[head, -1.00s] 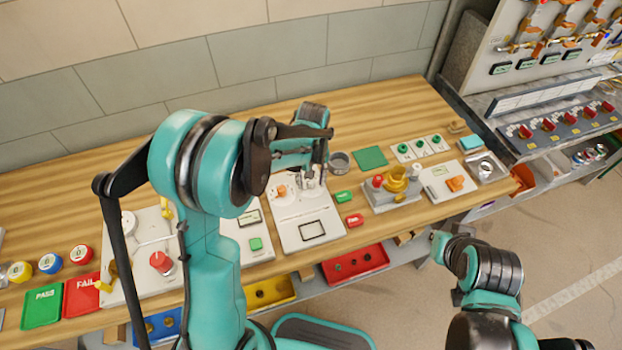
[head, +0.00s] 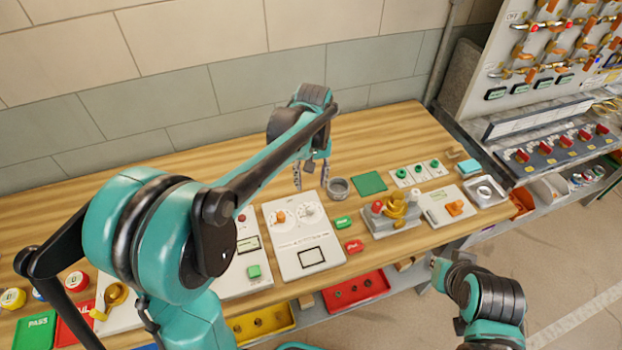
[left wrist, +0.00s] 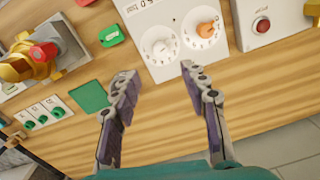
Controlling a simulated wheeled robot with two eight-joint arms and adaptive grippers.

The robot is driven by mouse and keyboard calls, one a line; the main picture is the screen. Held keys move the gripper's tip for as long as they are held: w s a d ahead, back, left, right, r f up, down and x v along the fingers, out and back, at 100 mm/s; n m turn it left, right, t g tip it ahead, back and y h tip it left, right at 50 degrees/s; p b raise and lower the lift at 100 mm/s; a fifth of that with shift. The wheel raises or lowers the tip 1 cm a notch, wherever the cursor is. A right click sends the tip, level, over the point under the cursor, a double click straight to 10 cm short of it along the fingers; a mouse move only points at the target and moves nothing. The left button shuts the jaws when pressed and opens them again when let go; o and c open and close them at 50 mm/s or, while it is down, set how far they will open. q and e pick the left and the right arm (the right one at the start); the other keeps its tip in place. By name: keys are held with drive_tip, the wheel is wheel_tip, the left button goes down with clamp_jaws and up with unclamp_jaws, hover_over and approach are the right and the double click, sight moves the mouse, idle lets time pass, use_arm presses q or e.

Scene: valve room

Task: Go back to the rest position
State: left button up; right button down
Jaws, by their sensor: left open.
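My left gripper (head: 311,176) is open and empty. It hangs above the wooden bench, just behind a white panel (head: 285,245) with an orange knob and a white knob. In the left wrist view my left gripper's two fingers (left wrist: 160,92) are spread apart with bare bench between them, and the orange knob (left wrist: 206,30) and white knob (left wrist: 160,46) lie beyond the tips. It touches nothing that I can see. My right arm (head: 480,290) is folded at the lower right, off the bench's front edge. Its gripper cannot be made out.
A brass valve fixture (head: 395,218) stands farther right. Red (head: 355,292) and yellow (head: 262,323) bins sit below the bench front. A wall closes the back.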

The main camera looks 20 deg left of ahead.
idle(0.4)
use_arm(q)
drive_tip(key=s+a+m+t+b, duration=0.1)
drive_tip(key=s+m+t, duration=0.1)
drive_tip(key=s, duration=0.6)
drive_tip(key=s+a+f+m+t+b, duration=0.1)
drive_tip(key=s+a+m+t+b, duration=0.1)
drive_tip(key=s+t, duration=0.3)
drive_tip(key=s, duration=0.4)
drive_tip(key=shift+f+m, duration=0.25)
drive_tip(key=shift+m, duration=0.05)
